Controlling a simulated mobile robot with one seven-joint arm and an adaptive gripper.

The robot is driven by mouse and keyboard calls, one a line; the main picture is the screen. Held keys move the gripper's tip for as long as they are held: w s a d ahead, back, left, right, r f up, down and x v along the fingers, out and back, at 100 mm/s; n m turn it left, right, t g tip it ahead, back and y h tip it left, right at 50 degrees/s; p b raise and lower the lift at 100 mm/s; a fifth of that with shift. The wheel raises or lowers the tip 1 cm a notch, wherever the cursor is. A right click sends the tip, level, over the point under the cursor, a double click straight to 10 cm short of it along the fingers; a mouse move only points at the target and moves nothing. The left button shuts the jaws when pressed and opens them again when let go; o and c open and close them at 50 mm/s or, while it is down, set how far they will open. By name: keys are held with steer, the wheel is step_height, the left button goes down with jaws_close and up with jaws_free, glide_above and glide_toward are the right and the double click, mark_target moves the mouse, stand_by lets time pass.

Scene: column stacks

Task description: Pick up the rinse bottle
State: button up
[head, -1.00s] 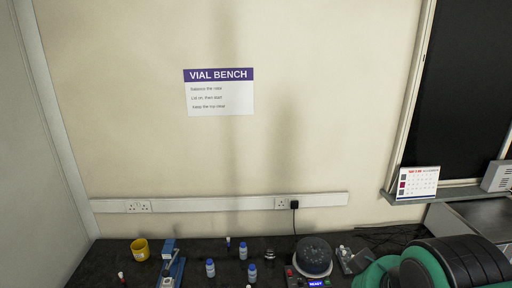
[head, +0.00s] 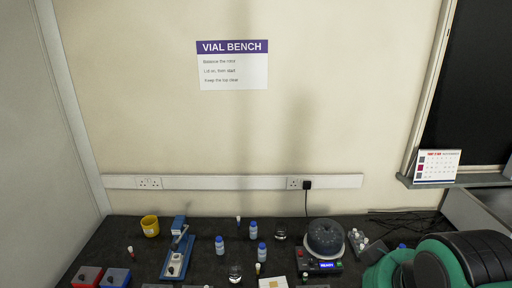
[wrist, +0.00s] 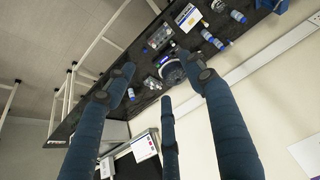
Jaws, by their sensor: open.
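Several small bottles with blue caps and pale labels stand on the dark bench in the head view: one at the left (head: 219,245), one at the back (head: 253,229) and one nearer the front (head: 262,252). The labels are too small to read, so I cannot tell which is the rinse bottle. In the wrist view, blue-and-white bottles (wrist: 214,41) show at the top, beyond the fingers. My gripper (wrist: 158,82) is open, its dark blue fingers spread with nothing between them. It is well apart from the bench.
A round dark-topped machine (head: 325,238) with a lit display stands right of the bottles. A blue stand (head: 178,257), yellow cup (head: 150,226), red bin (head: 88,277) and blue bin (head: 116,278) are at the left. A small glass beaker (head: 235,273) stands at the front.

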steer(key=shift+w, duration=0.1)
steer(key=n+g+p, duration=0.5)
steer(key=g+p, duration=0.1)
steer(key=p, duration=0.4)
glide_above(262, 245)
step_height(262, 245, down, 30)
steer(key=shift+d+f, duration=0.1)
steer(key=shift+f, duration=0.05)
steer(key=shift+f, duration=4.25)
